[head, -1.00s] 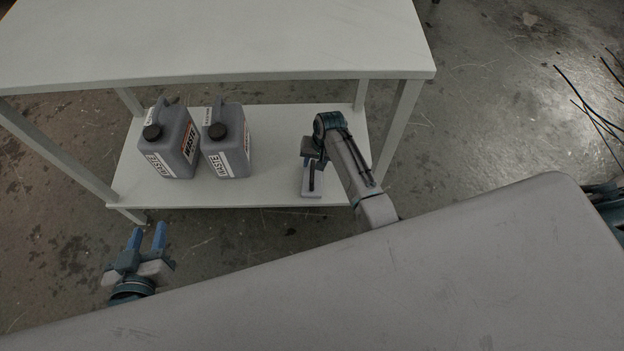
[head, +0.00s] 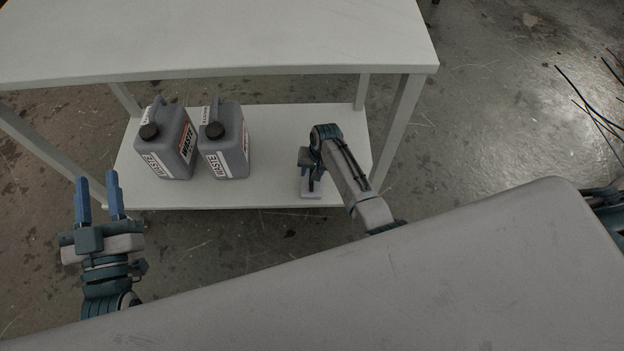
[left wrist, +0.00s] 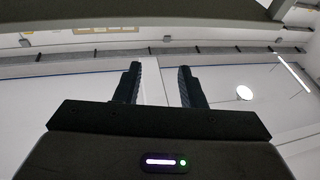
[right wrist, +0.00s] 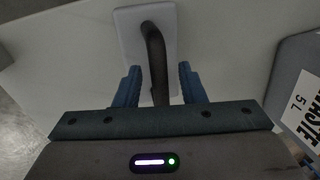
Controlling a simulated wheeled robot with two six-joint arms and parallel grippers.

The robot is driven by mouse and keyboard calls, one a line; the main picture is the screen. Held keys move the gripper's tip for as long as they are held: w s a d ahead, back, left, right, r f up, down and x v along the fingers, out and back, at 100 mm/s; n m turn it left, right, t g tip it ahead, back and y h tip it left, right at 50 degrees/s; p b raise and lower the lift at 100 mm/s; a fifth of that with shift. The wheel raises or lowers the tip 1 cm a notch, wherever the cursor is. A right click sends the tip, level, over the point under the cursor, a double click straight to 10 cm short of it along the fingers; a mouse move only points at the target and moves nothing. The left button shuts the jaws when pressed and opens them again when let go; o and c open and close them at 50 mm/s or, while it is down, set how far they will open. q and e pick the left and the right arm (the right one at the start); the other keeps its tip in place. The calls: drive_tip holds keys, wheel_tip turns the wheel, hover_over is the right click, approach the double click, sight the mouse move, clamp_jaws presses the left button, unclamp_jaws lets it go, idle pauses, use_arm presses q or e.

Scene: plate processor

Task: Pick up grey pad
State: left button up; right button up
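The grey pad (head: 311,195) lies flat on the lower shelf, near its front edge at the right. In the right wrist view the pad (right wrist: 130,35) is a light rounded plate with a dark upright handle (right wrist: 156,60). My right gripper (right wrist: 158,84) is open, with one blue finger on each side of the handle and gaps between. In the head view my right gripper (head: 311,182) is above the pad and hides much of it and its handle. My left gripper (head: 98,186) is open and empty, pointing upward in the head view, left of the shelf.
Two grey waste canisters (head: 166,145) (head: 224,148) stand on the left of the lower shelf (head: 270,150). The upper table top (head: 220,40) overhangs the shelf, and a table leg (head: 398,125) stands right of my right arm. The shelf between canisters and pad is clear.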

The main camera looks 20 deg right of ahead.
clamp_jaws()
drive_tip(key=shift+r, duration=0.1)
